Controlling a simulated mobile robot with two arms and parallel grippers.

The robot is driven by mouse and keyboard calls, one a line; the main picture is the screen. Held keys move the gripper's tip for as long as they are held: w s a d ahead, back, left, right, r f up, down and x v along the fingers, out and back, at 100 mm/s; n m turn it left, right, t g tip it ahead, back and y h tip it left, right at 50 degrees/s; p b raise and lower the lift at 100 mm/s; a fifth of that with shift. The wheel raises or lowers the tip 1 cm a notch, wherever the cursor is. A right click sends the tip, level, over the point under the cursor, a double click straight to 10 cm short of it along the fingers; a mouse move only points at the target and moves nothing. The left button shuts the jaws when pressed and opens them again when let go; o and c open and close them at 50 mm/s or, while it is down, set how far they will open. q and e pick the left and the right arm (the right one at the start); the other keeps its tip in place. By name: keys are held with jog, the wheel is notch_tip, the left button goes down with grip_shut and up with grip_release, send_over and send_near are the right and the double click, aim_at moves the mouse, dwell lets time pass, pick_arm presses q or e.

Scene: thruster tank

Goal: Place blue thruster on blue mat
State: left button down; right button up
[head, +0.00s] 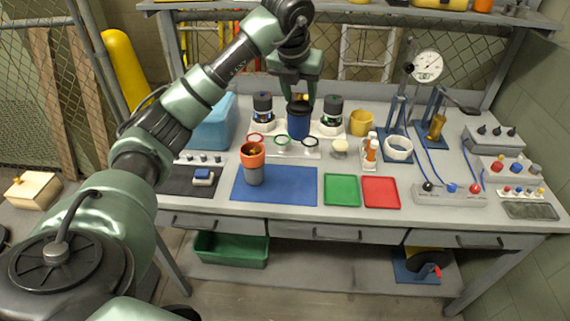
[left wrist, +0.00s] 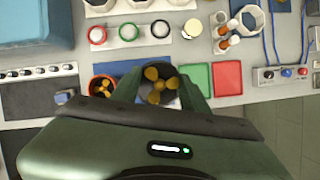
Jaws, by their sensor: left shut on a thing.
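My left gripper (head: 300,90) is shut on the blue thruster (head: 299,123), a blue cylinder with a black rim, held upright. In the left wrist view the gripper fingers (left wrist: 155,88) clasp its dark rim, with the thruster's gold propeller (left wrist: 160,80) showing inside. In the head view it appears in front of the white ring rack, and its bottom seems clear of the table. The blue mat (head: 295,190) lies on the bench nearer the front. An orange and grey thruster (head: 253,165) stands on the mat's left part. My right gripper is not in view.
A green mat (head: 342,190) and a red mat (head: 381,192) lie right of the blue mat. Behind are a rack with coloured rings (head: 282,140) and two dark units (head: 262,108) (head: 332,112). A small blue-white block (head: 203,177) lies left. The blue mat's right part is bare.

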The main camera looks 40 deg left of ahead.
pick_arm(q)
notch_tip(320, 180, down, 18)
jog(key=p, duration=0.4)
jog(key=shift+f, duration=0.25)
jog(key=c, duration=0.7)
grip_release()
jog(key=shift+c, duration=0.2)
